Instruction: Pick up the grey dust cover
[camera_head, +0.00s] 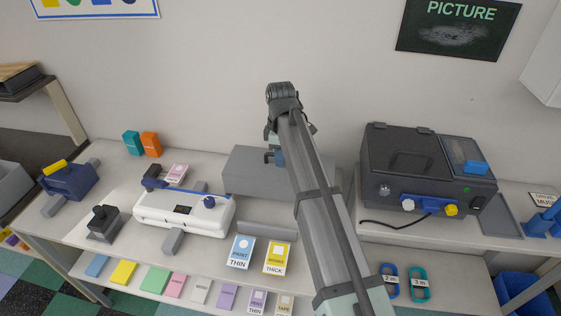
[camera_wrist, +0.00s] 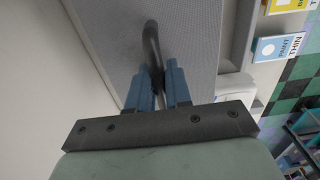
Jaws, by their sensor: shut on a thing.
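The grey dust cover (camera_head: 245,174) is a plain box shape at the back of the table, near the wall, partly hidden behind my arm. In the wrist view its flat grey top (camera_wrist: 197,35) fills the upper middle, with a dark curved handle (camera_wrist: 151,40) standing on it. My gripper (camera_head: 274,156) is over the cover's top. In the wrist view the blue fingers of my gripper (camera_wrist: 157,82) are shut on the handle, one on each side. I cannot tell whether the cover rests on the table or is slightly raised.
A white machine (camera_head: 185,212) with a blue bar stands left of the cover. A dark grey machine (camera_head: 415,170) with knobs stands to the right. Blue (camera_head: 240,252) and yellow (camera_head: 277,257) label cards lie in front. The wall is close behind.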

